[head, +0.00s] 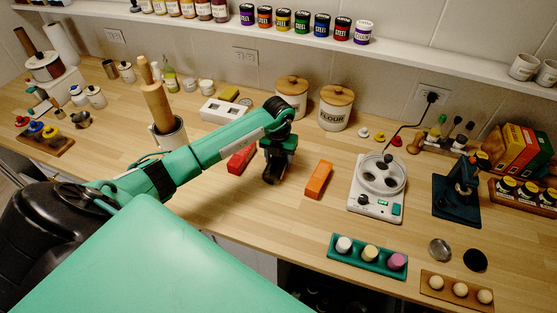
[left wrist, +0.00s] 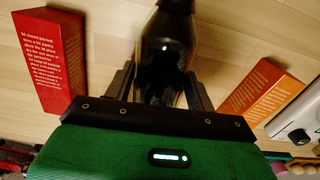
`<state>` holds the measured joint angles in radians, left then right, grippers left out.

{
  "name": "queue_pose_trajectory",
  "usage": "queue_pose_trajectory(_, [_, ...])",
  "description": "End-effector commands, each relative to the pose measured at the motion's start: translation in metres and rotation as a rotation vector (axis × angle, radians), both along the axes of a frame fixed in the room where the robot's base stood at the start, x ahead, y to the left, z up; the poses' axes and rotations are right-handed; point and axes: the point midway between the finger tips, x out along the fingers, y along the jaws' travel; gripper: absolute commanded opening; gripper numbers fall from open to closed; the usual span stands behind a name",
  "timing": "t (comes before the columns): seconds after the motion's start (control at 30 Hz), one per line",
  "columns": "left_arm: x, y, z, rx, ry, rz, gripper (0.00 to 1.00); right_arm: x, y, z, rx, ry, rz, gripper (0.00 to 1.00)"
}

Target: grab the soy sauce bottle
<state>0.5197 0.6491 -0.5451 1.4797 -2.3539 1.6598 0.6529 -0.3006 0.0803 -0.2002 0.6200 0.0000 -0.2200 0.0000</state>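The soy sauce bottle, a dark, glossy bottle (left wrist: 167,55), shows in the left wrist view, with its narrower end running out of the top edge. My left gripper (left wrist: 160,72) has its two fingers apart, one on each side of the bottle. I see no clear grip on it, and the gripper's body hides the bottle's near end. In the head view my left gripper (head: 271,176) points down close to the counter, between a red box and an orange box, and covers most of the bottle. My right gripper is out of view.
The red box (head: 241,158) is just left of the gripper and the orange box (head: 319,180) just right. A white kitchen scale (head: 377,203) is farther right. A flour canister (head: 335,108) stands behind. The counter in front of the gripper is clear.

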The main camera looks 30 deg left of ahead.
Motion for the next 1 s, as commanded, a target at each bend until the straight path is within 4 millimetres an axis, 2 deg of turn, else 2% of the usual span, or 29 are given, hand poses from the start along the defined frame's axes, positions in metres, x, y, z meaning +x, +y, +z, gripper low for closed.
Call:
queue_pose_trajectory(0.03, [0.000,0.000,0.000,0.000,0.000,0.000,0.45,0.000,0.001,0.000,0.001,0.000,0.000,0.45])
queue_pose_trajectory(0.2, [0.000,0.000,0.000,0.000,0.000,0.000,0.12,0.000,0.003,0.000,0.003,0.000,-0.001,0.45])
queue_pose_trajectory(0.23, [0.000,0.000,0.000,0.000,0.000,0.000,0.07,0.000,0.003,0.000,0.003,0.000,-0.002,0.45])
queue_pose_trajectory(0.67, [0.001,0.000,0.011,0.000,-0.003,0.001,0.07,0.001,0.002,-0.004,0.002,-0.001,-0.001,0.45])
queue_pose_trajectory(0.87, [0.002,0.001,0.038,0.001,-0.007,0.000,0.07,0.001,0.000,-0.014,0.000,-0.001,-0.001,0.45])
queue_pose_trajectory(1.0, [0.002,0.001,0.074,0.001,-0.009,0.000,0.07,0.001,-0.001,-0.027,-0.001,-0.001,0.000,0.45])
